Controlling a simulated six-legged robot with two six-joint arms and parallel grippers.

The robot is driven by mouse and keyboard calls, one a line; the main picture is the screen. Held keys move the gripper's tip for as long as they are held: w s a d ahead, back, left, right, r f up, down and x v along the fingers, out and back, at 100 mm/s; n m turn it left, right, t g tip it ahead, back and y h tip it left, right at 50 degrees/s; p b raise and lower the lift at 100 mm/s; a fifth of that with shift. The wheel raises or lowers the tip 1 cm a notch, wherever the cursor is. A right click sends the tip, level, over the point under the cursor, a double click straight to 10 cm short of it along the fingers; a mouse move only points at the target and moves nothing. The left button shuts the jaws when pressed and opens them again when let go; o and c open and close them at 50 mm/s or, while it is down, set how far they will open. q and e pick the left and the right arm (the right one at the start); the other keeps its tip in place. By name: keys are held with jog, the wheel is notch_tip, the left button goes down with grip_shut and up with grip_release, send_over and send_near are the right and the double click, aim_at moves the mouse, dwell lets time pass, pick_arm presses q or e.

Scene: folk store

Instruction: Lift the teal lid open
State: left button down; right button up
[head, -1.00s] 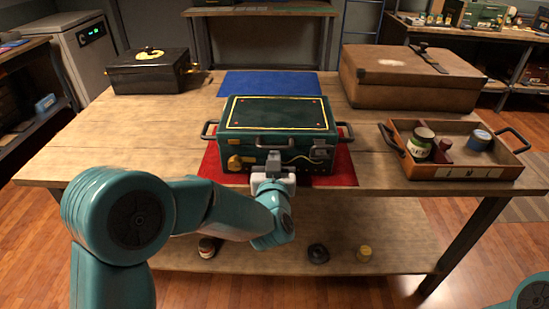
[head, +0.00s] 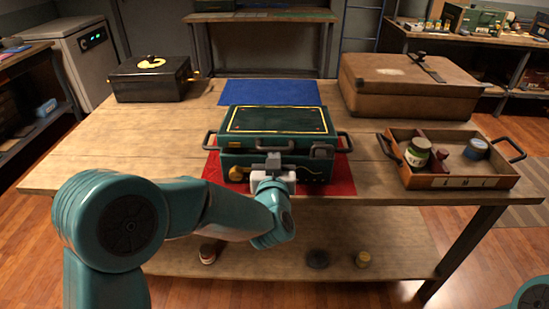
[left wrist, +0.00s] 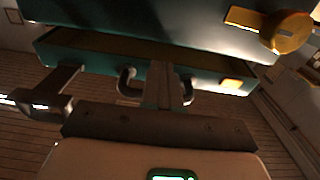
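The teal box (head: 270,172) stands on a red mat (head: 345,178) on the wooden table. Its teal lid (head: 276,120) has a yellow border line and is tilted slightly open, front edge up, with a narrow gap at the front. My left gripper (head: 273,160) is at the middle of the lid's front. In the left wrist view its fingers (left wrist: 168,88) look closed on the lid's front handle (left wrist: 126,86), with the gap between lid and box above them. The exact grip is partly hidden. My right gripper is out of view; only part of my right arm shows at bottom right.
A blue mat (head: 268,91) lies behind the box. A black case (head: 150,82) stands at back left and a brown case (head: 405,88) at back right. An orange tray (head: 455,182) with jars is on the right. The table's left side is clear.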

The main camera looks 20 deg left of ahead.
pick_arm(q)
jog(key=shift+r, duration=0.65)
jog(key=shift+w+r+p, duration=0.2)
jog(key=shift+r+p, duration=0.9)
jog(key=shift+r, duration=0.15)
jog(key=shift+r, duration=0.1)
jog(key=shift+w+a+r+p, duration=0.1)
jog(key=shift+w+r+p, duration=0.1)
jog(key=shift+r+p, duration=0.35)
jog(key=shift+w+a+r+p, duration=0.15)
jog(key=shift+r+p, duration=0.2)
jog(key=shift+r, duration=0.25)
jog(key=shift+d+r, duration=0.1)
jog(key=shift+r, duration=0.05)
